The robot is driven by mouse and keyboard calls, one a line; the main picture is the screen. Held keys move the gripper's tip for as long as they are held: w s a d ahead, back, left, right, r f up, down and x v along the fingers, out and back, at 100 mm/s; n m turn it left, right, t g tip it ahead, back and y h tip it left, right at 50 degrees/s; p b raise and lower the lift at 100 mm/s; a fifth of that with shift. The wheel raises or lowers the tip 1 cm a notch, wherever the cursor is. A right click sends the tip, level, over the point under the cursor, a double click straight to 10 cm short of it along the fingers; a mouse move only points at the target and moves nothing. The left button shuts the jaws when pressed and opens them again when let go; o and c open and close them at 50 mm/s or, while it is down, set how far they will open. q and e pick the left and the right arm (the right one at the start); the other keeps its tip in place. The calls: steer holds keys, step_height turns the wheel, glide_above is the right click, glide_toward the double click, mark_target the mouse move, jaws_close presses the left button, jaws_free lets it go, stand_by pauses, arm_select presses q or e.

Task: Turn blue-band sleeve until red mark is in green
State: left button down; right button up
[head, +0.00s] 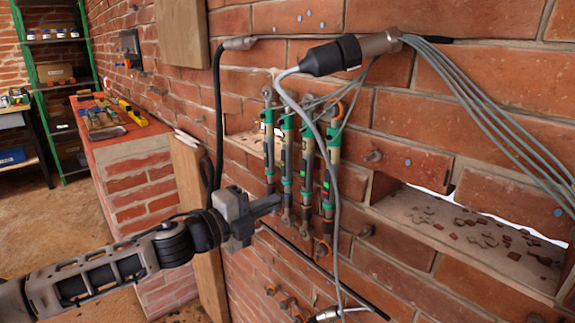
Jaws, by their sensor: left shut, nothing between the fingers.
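Several upright rods with sleeves and green bands are fixed in a row on the brick wall. The leftmost rod (269,150) and the second rod (287,150) stand close together, with a third rod (307,160) and the rightmost rod (331,170) beside them. Small bright green patches show on the two right rods. I cannot make out which sleeve has the blue band, nor a red mark. My left gripper (277,203) is shut and empty, its fingertips at the lower part of the left rods; I cannot tell whether they touch. My right gripper is not in view.
A grey cable (339,225) hangs in front of the rods from a black connector (331,57). Thin cables (480,100) run right across the wall. A recessed ledge (465,235) with rubble is at right. A brick counter (120,145) with tools stands at left.

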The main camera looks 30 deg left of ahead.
arm_select(q)
steer(key=shift+s+a, duration=0.15)
steer(key=shift+s, duration=0.2)
steer(key=shift+d, duration=0.2)
steer(key=shift+s+d+p, duration=0.1)
steer(key=shift+d+p, duration=0.2)
steer(key=shift+d, duration=0.1)
steer(key=shift+w+d, duration=0.1)
steer(key=shift+w, duration=0.3)
stand_by(0.5)
steer(key=shift+p, duration=0.35)
steer(key=shift+s, duration=0.15)
steer(key=shift+s+a, duration=0.3)
